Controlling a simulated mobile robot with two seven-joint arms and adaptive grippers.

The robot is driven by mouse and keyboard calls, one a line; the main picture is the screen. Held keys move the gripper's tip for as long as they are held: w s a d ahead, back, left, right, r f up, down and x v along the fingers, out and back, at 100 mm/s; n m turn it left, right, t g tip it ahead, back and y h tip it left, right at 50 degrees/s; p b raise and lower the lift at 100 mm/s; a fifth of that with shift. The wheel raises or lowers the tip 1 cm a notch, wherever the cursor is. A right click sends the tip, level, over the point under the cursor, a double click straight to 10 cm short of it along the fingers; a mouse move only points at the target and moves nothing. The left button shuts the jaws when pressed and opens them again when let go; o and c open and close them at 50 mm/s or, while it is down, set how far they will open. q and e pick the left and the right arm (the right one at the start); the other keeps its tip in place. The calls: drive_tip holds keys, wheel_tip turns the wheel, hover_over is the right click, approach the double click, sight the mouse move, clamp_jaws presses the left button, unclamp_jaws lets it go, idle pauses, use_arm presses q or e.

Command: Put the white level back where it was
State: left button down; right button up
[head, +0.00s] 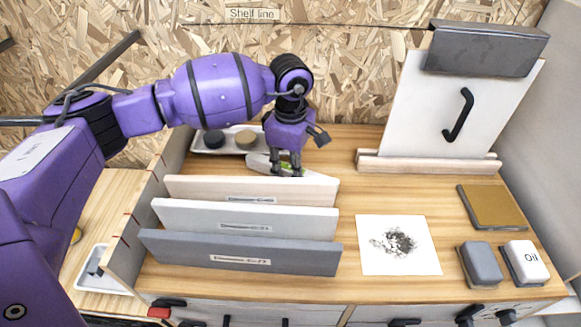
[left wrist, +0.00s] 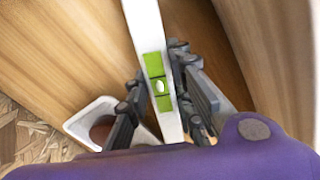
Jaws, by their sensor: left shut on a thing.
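The white level (left wrist: 147,32) is a long white bar with a green bubble window, and it runs up between the fingers of my left gripper (left wrist: 160,105) in the left wrist view. The gripper is shut on it. In the head view my left gripper (head: 287,165) points down behind the row of upright boards, and a piece of the level (head: 258,163) shows beside its fingers. The level's lower part is hidden there by the nearest board. My right gripper is not in view.
Upright boards in cream (head: 252,187), white (head: 240,217) and grey (head: 240,252) stand in front of the gripper. A white tray (head: 203,148) lies behind.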

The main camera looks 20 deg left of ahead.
sight(290, 168)
use_arm(q)
drive_tip(key=shift+f, duration=0.2)
drive_tip(key=c, duration=1.5)
unclamp_jaws()
drive_tip(key=shift+c, duration=0.2)
wheel_tip(290, 168, up, 12)
drive_tip(key=shift+r, duration=0.2)
